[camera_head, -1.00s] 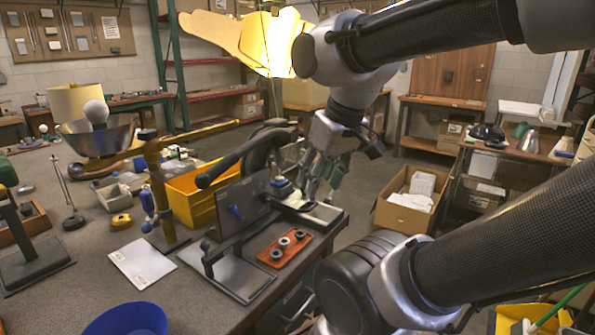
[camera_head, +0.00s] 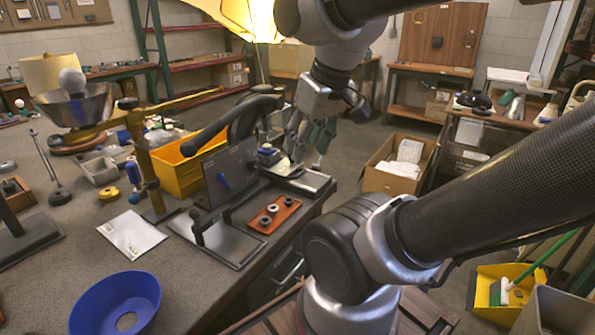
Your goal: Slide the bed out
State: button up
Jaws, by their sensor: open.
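The bench fixture has an upright grey plate (camera_head: 231,172) with a blue knob, and a curved black lever (camera_head: 215,133) rises over it. A flat grey tray (camera_head: 216,243) with a black handle lies at its front left. A shorter dark slab with a pale top (camera_head: 305,181) lies at its right, near the table edge. I cannot tell for certain which flat part is the bed. My gripper (camera_head: 303,152) is open and points down just behind the right slab. The fingers look empty; whether they touch the fixture is unclear.
An orange block with dark rings (camera_head: 274,214) sits beside the tray. A yellow bin (camera_head: 170,170) stands behind the fixture, and a blue bowl (camera_head: 118,302) is at the front. A cardboard box (camera_head: 398,170) stands off the table, to the right.

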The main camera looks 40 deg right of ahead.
jog(key=shift+o, duration=0.2)
jog(key=o, duration=0.6)
jog(key=shift+d+f+m+g, duration=0.6)
jog(key=shift+d+f+m, duration=0.1)
jog(key=shift+d+f, duration=0.4)
jog(key=m+t+y, duration=0.1)
jog(key=m, duration=3)
send_near(301, 172)
jog(key=x, duration=0.8)
jog(key=shift+s, duration=0.1)
